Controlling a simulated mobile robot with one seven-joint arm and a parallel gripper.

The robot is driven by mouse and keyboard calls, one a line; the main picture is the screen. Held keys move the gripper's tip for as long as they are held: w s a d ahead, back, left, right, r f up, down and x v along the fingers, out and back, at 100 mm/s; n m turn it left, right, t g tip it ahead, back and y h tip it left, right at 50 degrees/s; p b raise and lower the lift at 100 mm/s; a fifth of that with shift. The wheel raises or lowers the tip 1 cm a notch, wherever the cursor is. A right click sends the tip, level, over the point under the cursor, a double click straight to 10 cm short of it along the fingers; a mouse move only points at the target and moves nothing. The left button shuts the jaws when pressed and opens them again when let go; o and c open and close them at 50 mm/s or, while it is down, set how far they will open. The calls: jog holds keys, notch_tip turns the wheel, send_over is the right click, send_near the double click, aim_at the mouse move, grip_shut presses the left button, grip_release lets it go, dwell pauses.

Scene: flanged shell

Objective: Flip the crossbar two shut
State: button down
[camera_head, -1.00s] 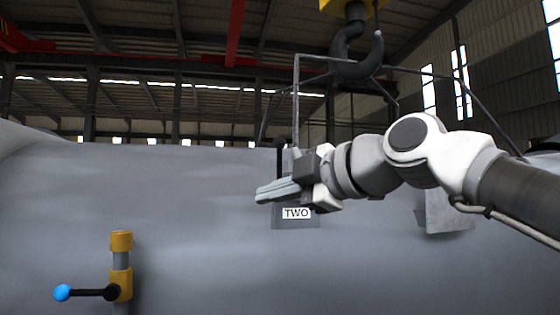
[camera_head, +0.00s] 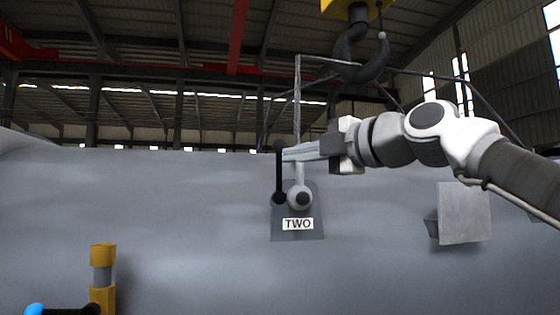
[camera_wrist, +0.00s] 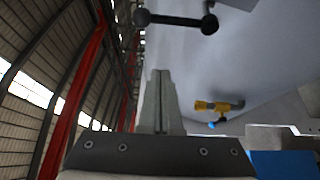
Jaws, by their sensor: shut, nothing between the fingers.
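The crossbar two assembly sits on a dark plate (camera_head: 312,231) labelled TWO on the grey shell. A black bar (camera_head: 279,172) stands upright at its left, with a grey round hub (camera_head: 300,197) and short grey stem beside it. In the wrist view the black bar (camera_wrist: 176,20) lies across the top, with a round end at each side. My gripper (camera_head: 287,153) is shut and empty, pointing left, its tips by the bar's upper end. In the wrist view my gripper (camera_wrist: 160,75) shows both fingers together, below the bar with a gap in the picture. Contact cannot be told.
A yellow fitting (camera_head: 102,280) with a blue-knobbed black handle (camera_head: 65,310) is at lower left. A grey plate (camera_head: 463,212) juts from the shell at right. A crane hook (camera_head: 360,50) and thin frame (camera_head: 297,95) stand above. The shell between is bare.

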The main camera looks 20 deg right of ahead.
aim_at(278, 161)
jog(key=w+p, duration=0.2)
jog(key=w, duration=0.2)
jog(key=w+p, duration=0.2)
jog(key=w, duration=0.3)
jog(key=shift+w+d+r+p, duration=0.1)
jog(key=shift+w+d+p, duration=0.1)
jog(key=shift+p, duration=0.15)
jog(key=shift+d, duration=0.15)
jog(key=shift+s+d+m+t+b, duration=0.15)
jog(key=shift+d+m+t+b, duration=0.55)
jog(key=shift+b, duration=0.6)
jog(key=d+f+m+t+h+b, duration=0.2)
jog(key=m+h+b, duration=0.3)
jog(key=m+b, duration=0.3)
jog(key=s+d+f+m+t+h+b, duration=0.1)
jog(key=d+f+m+t+h+b, duration=0.2)
jog(key=m+b, duration=0.6)
jog(key=shift+s+d+f+m+h, duration=0.2)
jog(key=shift+d+f+m+h, duration=1.15)
jog(key=shift+m, duration=1.95)
jog(key=shift+a+r+h, duration=0.25)
jog(key=shift+a, duration=0.15)
